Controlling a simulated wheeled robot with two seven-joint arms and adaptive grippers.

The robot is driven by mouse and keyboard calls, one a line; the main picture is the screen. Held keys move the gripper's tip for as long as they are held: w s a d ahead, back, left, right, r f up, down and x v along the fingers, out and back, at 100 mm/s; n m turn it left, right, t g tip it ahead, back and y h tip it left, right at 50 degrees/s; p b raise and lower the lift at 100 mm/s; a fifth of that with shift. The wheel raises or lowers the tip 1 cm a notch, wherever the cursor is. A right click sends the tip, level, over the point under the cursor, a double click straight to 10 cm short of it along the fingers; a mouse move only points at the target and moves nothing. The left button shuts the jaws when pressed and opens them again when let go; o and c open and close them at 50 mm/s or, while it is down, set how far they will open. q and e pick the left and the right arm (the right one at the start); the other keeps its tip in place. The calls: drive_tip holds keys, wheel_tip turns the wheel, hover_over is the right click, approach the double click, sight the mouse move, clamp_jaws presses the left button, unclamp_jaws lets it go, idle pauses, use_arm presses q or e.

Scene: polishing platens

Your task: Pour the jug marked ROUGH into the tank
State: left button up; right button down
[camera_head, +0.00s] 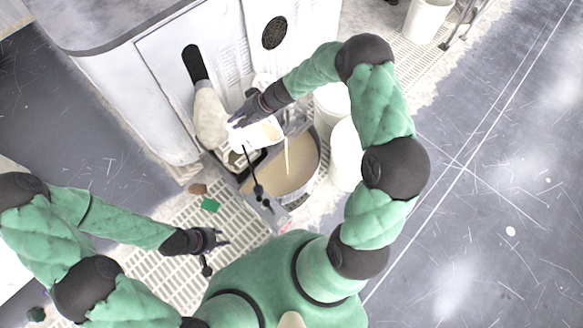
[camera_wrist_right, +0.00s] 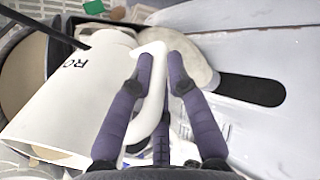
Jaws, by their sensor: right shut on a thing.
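A pale stream (camera_head: 287,158) falls from the jug's right end into the tank. In the right wrist view the jug (camera_wrist_right: 75,100) shows the letters "RO" upside down; the rest of the marking is hidden. My right gripper (camera_head: 240,117) is shut on the jug's handle, which passes between the fingers (camera_wrist_right: 160,62). My left gripper (camera_head: 219,250) is empty, with fingers spread, above the floor grating.
White buckets (camera_head: 345,153) stand just right of the tank. A white machine cabinet (camera_head: 170,85) with a dark slot stands behind. A dark rod with a knob (camera_head: 258,190) crosses the tank's left side. A green piece (camera_head: 210,204) lies on the grating (camera_head: 165,275).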

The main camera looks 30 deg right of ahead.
drive_tip(key=shift+s+d+r+t+y+b, duration=0.2)
drive_tip(key=shift+d+y+b, duration=0.15)
drive_tip(key=shift+b, duration=0.4)
drive_tip(key=shift+s+d+r+t+y+b, duration=0.15)
drive_tip(key=shift+d+r+t+y+b, duration=0.15)
drive_tip(key=shift+b, duration=0.4)
idle(1.1)
drive_tip(key=shift+s+d+r+y+b, duration=0.25)
drive_tip(key=shift+d+r+y+b, duration=0.15)
drive_tip(key=shift+d+y, duration=0.1)
idle(1.0)
drive_tip(key=shift+s+d+r+t+y, duration=0.25)
drive_tip(key=shift+s+d+r+t, duration=0.05)
drive_tip(key=shift+d+r+t, duration=0.15)
idle(0.9)
